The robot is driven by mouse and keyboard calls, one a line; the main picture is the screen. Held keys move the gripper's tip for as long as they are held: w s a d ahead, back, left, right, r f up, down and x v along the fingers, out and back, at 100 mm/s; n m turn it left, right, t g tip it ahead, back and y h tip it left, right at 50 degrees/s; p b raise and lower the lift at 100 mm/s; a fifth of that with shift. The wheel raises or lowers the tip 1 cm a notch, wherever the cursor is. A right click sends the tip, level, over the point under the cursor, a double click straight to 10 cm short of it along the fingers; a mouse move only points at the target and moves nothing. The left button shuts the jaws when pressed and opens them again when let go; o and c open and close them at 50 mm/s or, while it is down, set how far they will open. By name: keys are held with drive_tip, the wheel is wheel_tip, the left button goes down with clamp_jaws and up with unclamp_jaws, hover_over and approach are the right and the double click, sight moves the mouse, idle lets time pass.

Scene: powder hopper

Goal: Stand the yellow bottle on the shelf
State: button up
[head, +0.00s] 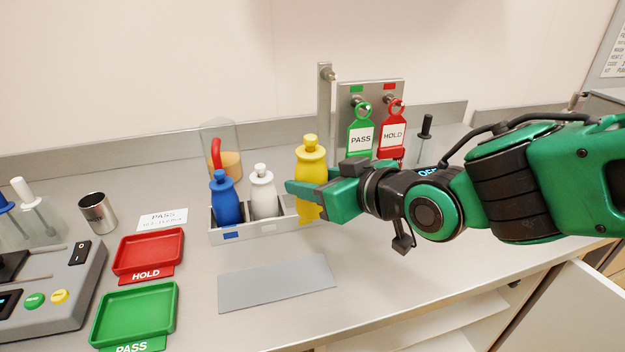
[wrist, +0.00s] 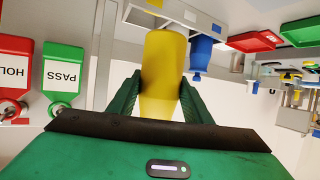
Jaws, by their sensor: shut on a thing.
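The yellow bottle (head: 311,150) is upright at the right end of the grey bottle rack (head: 287,222) in the head view. Its top stands higher than the blue and white bottles beside it. My gripper (head: 306,188) is shut on its body from the right. In the wrist view the yellow bottle (wrist: 165,65) sits between the two green fingers of my gripper (wrist: 160,98). My gripper hides part of the bottle, and I cannot tell whether its base touches the rack. White shelf boards (head: 440,328) show below the worktop's front edge, at the lower right.
The blue bottle (head: 226,202) and white bottle (head: 263,195) stand close left of the yellow one. PASS and HOLD tags (head: 361,133) hang on a stand behind my gripper. A grey mat (head: 277,283) lies in front. An open cabinet door (head: 585,310) is at lower right.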

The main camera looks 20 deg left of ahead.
sight(319, 157)
drive_tip(key=shift+s+d+r, duration=0.1)
drive_tip(key=shift+s+r, duration=0.15)
drive_tip(key=shift+r, duration=2.5)
